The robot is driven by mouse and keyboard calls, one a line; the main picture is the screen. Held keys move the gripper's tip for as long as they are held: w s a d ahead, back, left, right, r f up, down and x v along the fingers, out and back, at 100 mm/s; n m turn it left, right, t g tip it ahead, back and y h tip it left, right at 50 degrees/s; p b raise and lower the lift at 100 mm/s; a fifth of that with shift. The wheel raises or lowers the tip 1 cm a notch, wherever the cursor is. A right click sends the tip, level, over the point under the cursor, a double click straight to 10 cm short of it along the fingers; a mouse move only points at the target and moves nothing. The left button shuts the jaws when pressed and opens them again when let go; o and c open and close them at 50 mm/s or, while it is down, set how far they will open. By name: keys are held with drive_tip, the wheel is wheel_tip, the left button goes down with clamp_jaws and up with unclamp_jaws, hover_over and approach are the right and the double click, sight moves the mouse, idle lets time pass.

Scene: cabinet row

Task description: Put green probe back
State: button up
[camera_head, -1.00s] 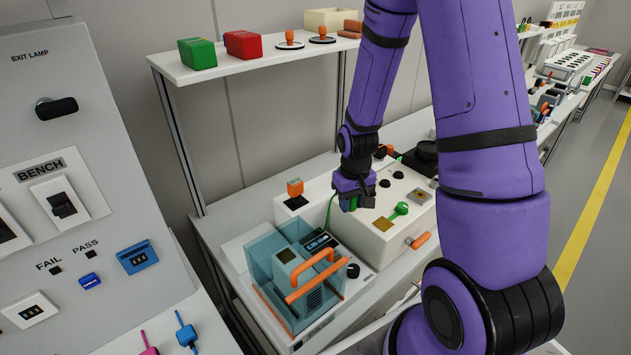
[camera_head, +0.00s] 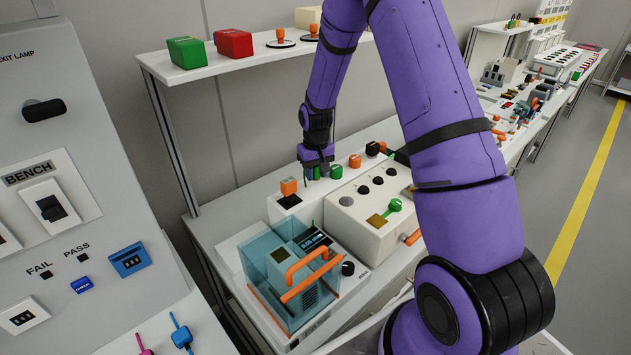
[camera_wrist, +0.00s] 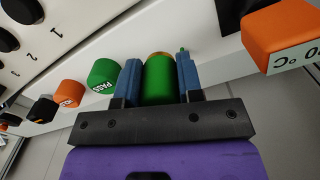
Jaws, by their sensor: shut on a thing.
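My gripper (camera_head: 316,172) is over the rear left of the white bench box (camera_head: 345,203). In the wrist view its blue-padded fingers (camera_wrist: 160,82) are shut on the green probe (camera_wrist: 158,84), a green cylinder with a brass-coloured rim at its far end. A thin green piece shows beside the right finger. In the head view the probe is mostly hidden by the gripper. I cannot tell whether the probe touches anything below it.
A green PASS cap (camera_wrist: 103,75) stands close left of the fingers, with an orange cap (camera_wrist: 70,93) beyond. An orange 0 °C block (camera_wrist: 284,37) is at right. A clear blue case (camera_head: 295,270) with orange handles stands in front. A shelf (camera_head: 250,58) is above.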

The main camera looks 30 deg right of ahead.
sight(316, 188)
drive_tip(key=shift+w+f, duration=0.1)
drive_tip(key=shift+f, duration=1.65)
drive_tip(key=shift+f, duration=0.15)
drive_tip(key=o, duration=1)
